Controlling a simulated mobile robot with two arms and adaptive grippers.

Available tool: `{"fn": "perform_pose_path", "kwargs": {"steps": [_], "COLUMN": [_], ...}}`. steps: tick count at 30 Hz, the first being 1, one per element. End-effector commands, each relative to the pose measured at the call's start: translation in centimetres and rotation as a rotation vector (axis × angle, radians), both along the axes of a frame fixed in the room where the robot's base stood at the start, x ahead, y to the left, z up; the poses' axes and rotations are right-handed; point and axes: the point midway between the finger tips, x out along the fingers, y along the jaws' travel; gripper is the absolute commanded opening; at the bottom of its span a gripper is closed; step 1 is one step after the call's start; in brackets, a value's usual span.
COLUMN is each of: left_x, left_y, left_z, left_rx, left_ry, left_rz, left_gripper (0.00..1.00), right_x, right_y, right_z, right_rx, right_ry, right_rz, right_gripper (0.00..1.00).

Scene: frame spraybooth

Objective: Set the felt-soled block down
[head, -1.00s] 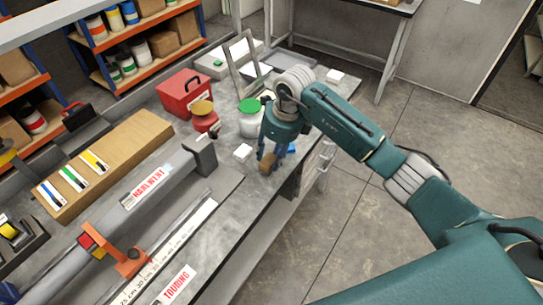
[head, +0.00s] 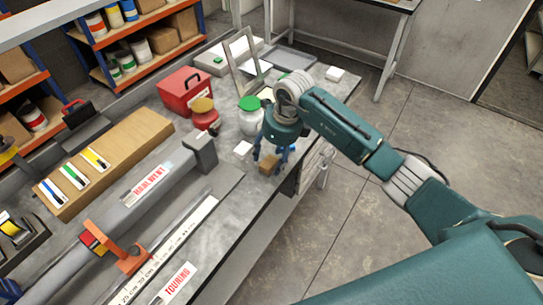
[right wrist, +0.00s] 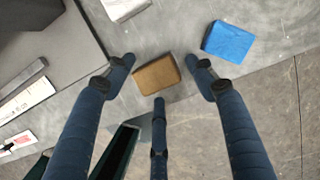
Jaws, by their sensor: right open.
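The brown felt-soled block (head: 269,164) rests on the grey bench top close to its front edge. Its sole is hidden. My right gripper (head: 272,156) is directly over it, pointing down and open. In the right wrist view the block (right wrist: 157,76) lies between the spread fingers (right wrist: 160,82), with a gap on each side. My left gripper is not in view.
A blue block (right wrist: 228,41) lies near the right finger, and a white block (head: 243,148) lies to the left. A green-lidded jar (head: 250,117), a red-and-yellow pot (head: 205,115) and a red box (head: 185,91) stand behind. The bench edge (head: 262,212) is close.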

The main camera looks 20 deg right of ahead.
Motion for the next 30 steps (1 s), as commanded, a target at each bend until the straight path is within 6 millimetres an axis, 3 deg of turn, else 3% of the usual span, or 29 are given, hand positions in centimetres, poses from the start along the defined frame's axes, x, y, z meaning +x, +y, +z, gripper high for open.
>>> {"fn": "perform_pose_path", "kwargs": {"steps": [18,30], "left_x": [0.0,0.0], "left_y": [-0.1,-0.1], "left_z": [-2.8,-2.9], "left_rx": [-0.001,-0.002], "left_ry": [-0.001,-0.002], "left_rz": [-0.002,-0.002], "left_gripper": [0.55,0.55], "right_x": [-1.5,-1.8], "right_y": [-1.6,-1.7], "right_z": [10.7,11.9], "right_rx": [0.0,0.0], "right_ry": [-0.004,0.0], "right_rz": [-0.001,0.0], "right_gripper": [0.56,0.56]}}
